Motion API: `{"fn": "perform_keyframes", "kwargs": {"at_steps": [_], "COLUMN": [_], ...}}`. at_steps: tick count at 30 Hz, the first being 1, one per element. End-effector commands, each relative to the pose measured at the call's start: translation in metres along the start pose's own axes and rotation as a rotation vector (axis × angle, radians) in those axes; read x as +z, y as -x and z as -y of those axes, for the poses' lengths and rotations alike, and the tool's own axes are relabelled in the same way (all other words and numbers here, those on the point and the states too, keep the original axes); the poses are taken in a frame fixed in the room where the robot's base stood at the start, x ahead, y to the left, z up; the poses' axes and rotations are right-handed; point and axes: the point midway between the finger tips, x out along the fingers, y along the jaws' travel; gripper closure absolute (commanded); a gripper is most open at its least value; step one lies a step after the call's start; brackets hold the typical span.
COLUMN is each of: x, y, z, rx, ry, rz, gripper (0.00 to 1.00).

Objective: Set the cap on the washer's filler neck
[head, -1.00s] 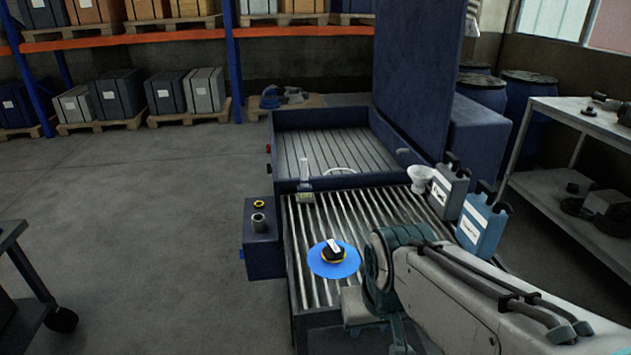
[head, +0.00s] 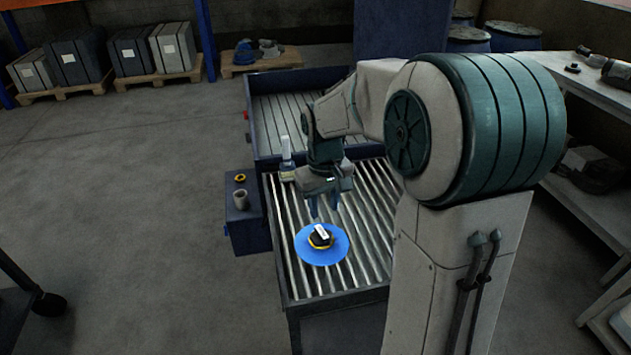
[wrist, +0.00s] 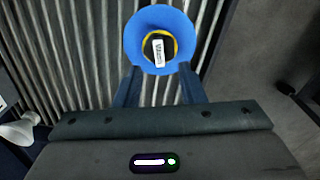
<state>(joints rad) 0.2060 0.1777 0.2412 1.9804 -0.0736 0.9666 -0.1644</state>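The cap (head: 320,237) is black with a yellow ring and a white label. It lies on a round blue disc (head: 306,253) on the slatted rack. In the wrist view the cap (wrist: 158,50) and disc (wrist: 133,37) lie beyond my fingertips. My gripper (head: 325,207) points down above the rack, just behind the cap in the head view. Its two fingers (wrist: 159,80) are apart with nothing between them. A grey upright neck (head: 240,199), apparently the filler neck, stands on the blue box at the rack's left side.
A small yellow-ringed piece (head: 239,178) sits behind the neck on the blue box (head: 243,228). A clear bottle (head: 287,165) stands at the rack's back left. A white funnel (wrist: 18,130) shows at the wrist view's left edge. My arm hides the rack's right side.

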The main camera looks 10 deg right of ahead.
Motion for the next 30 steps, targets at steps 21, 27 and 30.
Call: {"fn": "perform_keyframes", "kwargs": {"at_steps": [21, 27, 30], "x": [-0.018, -0.018, -0.018], "y": [-0.048, -0.072, -0.083], "z": [-0.004, -0.004, -0.003], "rx": [-0.023, -0.023, -0.023], "ry": [0.026, 0.025, 0.026], "rz": [0.02, 0.02, 0.02], "gripper": [0.64, 0.64, 0.64]}}
